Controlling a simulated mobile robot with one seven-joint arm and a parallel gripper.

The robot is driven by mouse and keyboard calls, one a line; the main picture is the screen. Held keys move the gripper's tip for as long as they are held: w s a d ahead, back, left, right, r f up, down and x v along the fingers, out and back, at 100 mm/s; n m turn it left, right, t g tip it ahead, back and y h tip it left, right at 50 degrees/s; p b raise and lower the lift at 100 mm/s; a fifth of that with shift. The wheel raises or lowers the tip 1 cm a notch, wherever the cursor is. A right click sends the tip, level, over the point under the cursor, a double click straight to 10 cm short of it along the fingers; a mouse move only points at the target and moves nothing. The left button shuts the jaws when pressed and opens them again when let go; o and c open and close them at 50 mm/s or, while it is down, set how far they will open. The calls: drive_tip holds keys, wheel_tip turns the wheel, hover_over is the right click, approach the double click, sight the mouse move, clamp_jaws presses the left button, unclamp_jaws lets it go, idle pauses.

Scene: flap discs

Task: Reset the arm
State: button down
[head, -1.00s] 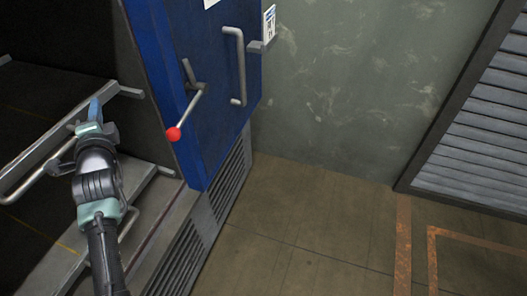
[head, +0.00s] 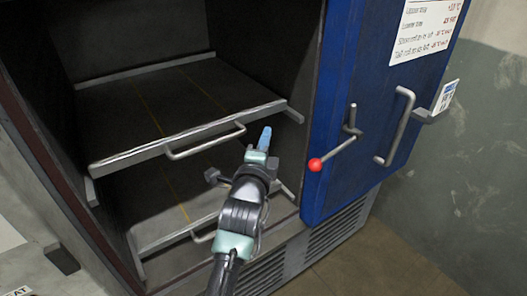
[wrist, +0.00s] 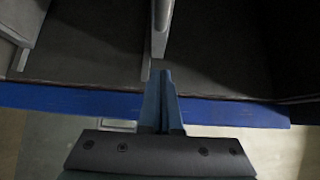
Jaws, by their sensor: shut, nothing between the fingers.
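My gripper (head: 265,138) is at the middle of the head view, at the end of my raised arm. Its blue fingers are together and hold nothing. In the head view it appears in front of the open cabinet, near the right end of the upper shelf (head: 120,158). In the wrist view the closed fingers (wrist: 162,98) point toward the dark cabinet inside, with a blue edge (wrist: 60,100) crossing behind them. I cannot tell whether the fingers touch anything.
The blue door (head: 345,185) stands open to the right, with a red-knobbed lever (head: 316,164) and a grey handle (head: 396,125). The upper shelf has a front handle (head: 205,140); a lower shelf (head: 180,225) sits below. Floor (head: 400,250) is clear at lower right.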

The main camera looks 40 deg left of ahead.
drive_tip(key=s+d+r+n+t+h+p, duration=0.1)
drive_tip(key=s+d+r+n+t+h, duration=0.15)
drive_tip(key=d+r, duration=0.9)
drive_tip(key=s+d+r+n+t+h+p, duration=0.1)
drive_tip(key=s+d+r+n+t, duration=0.15)
drive_tip(key=d+r, duration=0.85)
drive_tip(key=s+d+r+n+t+h, duration=0.1)
drive_tip(key=s+d+r+n+t, duration=0.1)
drive_tip(key=r, duration=0.5)
drive_tip(key=s+d+r+n+t+h+p, duration=0.1)
drive_tip(key=s+d+r+n+t, duration=0.1)
drive_tip(key=s+r, duration=0.5)
drive_tip(key=s+d+r+n+t+h+p, duration=0.1)
drive_tip(key=s+d+r+n+t+h, duration=0.1)
drive_tip(key=s+d+r+n, duration=0.2)
wheel_tip(320, 180, up, 4)
drive_tip(key=shift+s+d+f, duration=0.2)
drive_tip(key=shift+s+d, duration=0.4)
drive_tip(key=shift+d, duration=0.45)
